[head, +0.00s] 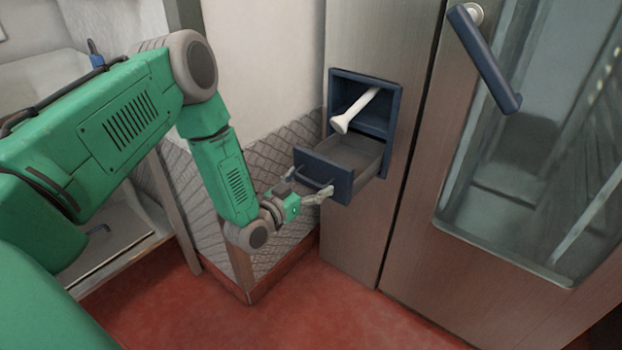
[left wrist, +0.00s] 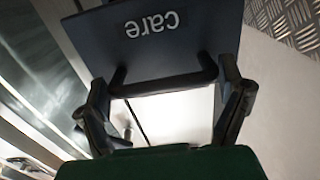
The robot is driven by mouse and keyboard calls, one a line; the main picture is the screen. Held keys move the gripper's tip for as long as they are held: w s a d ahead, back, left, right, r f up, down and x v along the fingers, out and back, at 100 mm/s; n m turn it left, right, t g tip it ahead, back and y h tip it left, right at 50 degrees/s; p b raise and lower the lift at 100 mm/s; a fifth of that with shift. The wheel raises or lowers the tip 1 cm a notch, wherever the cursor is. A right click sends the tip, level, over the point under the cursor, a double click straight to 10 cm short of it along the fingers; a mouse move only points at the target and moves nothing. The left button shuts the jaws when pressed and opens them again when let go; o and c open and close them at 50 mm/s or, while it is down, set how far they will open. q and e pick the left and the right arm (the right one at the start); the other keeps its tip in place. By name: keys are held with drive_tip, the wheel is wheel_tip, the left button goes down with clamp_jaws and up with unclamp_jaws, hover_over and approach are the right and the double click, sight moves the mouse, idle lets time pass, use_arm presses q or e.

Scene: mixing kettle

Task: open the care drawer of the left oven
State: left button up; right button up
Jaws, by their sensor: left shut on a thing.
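The care drawer (head: 324,173) is a dark blue drawer low on the oven's steel front panel. It stands pulled out from its blue-framed opening, and its grey inside shows. In the left wrist view its dark front (left wrist: 158,32) bears the word "care", upside down. A bar handle (left wrist: 165,84) runs across that front. My left gripper (head: 308,190) is at the drawer's front, shut on the handle, with one finger at each end of it in the wrist view. The oven (head: 412,190) has a glass door to the right of the drawer. My right gripper is not in view.
A white spout-like piece (head: 355,110) sticks out of the opening above the drawer. The oven door's dark handle (head: 484,58) hangs at the upper right. A diamond-plate wall (head: 285,160) is close behind my left arm. Red floor (head: 270,315) is clear in front.

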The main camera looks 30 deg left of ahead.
use_arm(q)
drive_tip(key=shift+d, duration=0.1)
drive_tip(key=o, duration=1.5)
drive_tip(key=s, duration=0.8)
drive_tip(key=s+a, duration=0.1)
drive_tip(key=s, duration=0.2)
drive_tip(key=shift+s+f, duration=0.1)
drive_tip(key=shift+s, duration=0.3)
